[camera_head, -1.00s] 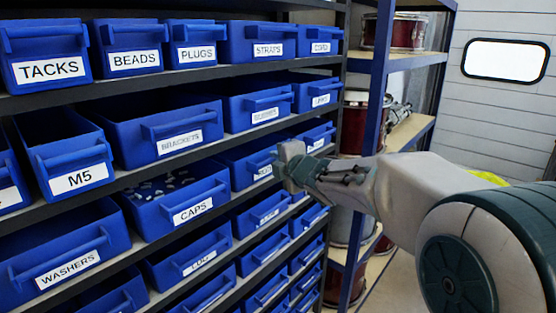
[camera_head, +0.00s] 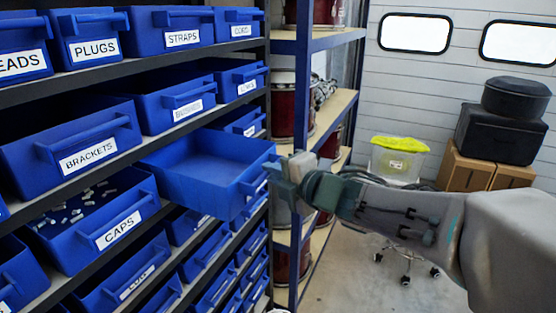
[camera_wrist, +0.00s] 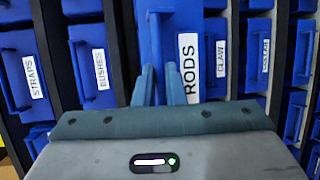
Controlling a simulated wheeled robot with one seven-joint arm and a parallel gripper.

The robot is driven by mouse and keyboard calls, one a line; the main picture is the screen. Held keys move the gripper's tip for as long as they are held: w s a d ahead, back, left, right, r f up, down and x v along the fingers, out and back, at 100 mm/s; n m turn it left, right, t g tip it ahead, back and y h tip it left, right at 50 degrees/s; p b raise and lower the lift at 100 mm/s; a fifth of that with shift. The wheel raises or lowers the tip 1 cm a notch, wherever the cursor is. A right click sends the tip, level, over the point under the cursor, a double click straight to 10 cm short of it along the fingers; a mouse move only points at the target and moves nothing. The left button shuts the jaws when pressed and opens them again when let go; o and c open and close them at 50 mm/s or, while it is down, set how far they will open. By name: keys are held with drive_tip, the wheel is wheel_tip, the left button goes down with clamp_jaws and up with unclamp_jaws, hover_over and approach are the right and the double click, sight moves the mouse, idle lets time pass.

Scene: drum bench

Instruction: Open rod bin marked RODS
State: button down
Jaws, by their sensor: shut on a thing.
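The rod bin (camera_head: 205,172) is a blue bin pulled well out of its shelf in the head view. Its inside looks empty in the part I see. In the wrist view the bin (camera_wrist: 209,40) fills the middle, and its white label (camera_wrist: 188,70) reads RODS. My gripper (camera_head: 276,171) is at the bin's front, shut on its handle. In the wrist view its two fingers (camera_wrist: 159,82) lie on either side of the handle, beside the label.
The CAPS bin (camera_head: 85,222) with small parts and the BRACKETS bin (camera_head: 70,140) stand to the left. The BUSHES bin (camera_wrist: 93,65) neighbours the rod bin in the wrist view. A blue rack post (camera_head: 301,100) stands just behind my gripper.

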drive_tip(key=shift+s+d, duration=0.2)
drive_tip(key=shift+d, duration=0.2)
drive_tip(key=c, duration=1.5)
unclamp_jaws()
drive_tip(key=shift+d, duration=0.1)
drive_tip(key=v, duration=1.3)
drive_tip(key=shift+s+d+r, duration=0.2)
drive_tip(key=shift+d, duration=0.1)
